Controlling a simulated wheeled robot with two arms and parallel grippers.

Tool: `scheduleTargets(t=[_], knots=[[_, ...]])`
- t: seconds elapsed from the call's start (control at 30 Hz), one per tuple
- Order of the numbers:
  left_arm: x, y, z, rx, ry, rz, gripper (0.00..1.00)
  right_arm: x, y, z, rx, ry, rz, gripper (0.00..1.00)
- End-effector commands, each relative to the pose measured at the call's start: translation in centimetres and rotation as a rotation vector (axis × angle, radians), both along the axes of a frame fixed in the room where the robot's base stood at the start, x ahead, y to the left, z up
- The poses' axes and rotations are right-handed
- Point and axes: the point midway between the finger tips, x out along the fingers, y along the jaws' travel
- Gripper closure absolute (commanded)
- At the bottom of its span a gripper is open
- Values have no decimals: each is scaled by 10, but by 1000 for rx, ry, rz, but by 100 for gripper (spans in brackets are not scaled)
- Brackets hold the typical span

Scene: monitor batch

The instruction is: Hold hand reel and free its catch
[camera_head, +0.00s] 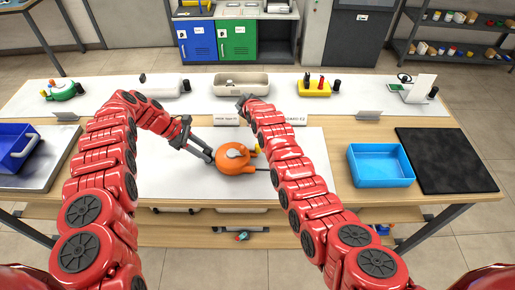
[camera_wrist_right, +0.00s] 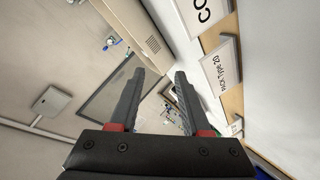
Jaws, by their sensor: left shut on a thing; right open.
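The orange hand reel (camera_head: 234,166) lies on the white mat (camera_head: 165,180) in the middle of the table. A grey piece sits on its top, and a small yellow part shows at its right edge, close to my right arm. My left gripper (camera_head: 211,158) reaches in from the left and is shut on the reel's left side. My right gripper (camera_head: 243,103) is beyond the reel, near the signs. Its two fingers also show in the right wrist view (camera_wrist_right: 160,73), spread apart with nothing between them. The reel's catch cannot be made out clearly.
A blue tray (camera_head: 380,168) and a black mat (camera_head: 446,160) lie to the right. A blue bin (camera_head: 17,150) stands on a grey tray at the left. A beige tray (camera_head: 241,88) and a yellow holder (camera_head: 315,88) stand on the back strip, behind small signs.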

Motion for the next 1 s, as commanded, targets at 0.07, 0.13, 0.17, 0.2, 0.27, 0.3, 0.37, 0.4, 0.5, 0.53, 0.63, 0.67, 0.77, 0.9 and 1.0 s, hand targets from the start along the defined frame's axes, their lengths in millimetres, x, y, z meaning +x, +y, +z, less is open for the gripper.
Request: scheduleTargets(t=[0.07,0.13,0.17,0.2,0.27,0.3,0.37,0.4,0.5,0.53,0.63,0.67,0.77,0.9,1.0], knots=[[0,0,0,0,1,1,100,-8,12,4,-105,114,72,52],[0,0,0,0,1,1,100,-22,14,0,-196,232,132,52],[0,0,0,0,1,1,100,-31,13,-1,-234,284,156,52],[0,0,0,0,1,1,100,-41,10,0,-283,351,186,52],[0,0,0,0,1,1,100,-61,2,0,-350,458,225,52],[0,0,0,0,1,1,100,-73,-4,2,-388,525,248,52],[0,0,0,0,1,1,100,-93,-15,6,-438,621,279,52],[0,0,0,0,1,1,100,-106,-22,10,-468,679,296,52],[0,0,0,1,0,0,100,-134,-39,20,-525,802,332,52],[0,0,0,1,0,0,100,-140,-42,23,-538,830,340,52],[0,0,0,0,0,0,100,-157,-51,29,-566,897,359,52],[0,0,0,0,0,0,100,-160,-53,31,-570,912,362,52],[0,0,0,0,0,0,100,-166,-56,30,-580,935,369,52],[0,0,0,0,0,0,100,-167,-56,16,-580,941,372,52],[0,0,0,0,1,-1,100,-167,-55,2,-578,938,371,52]])
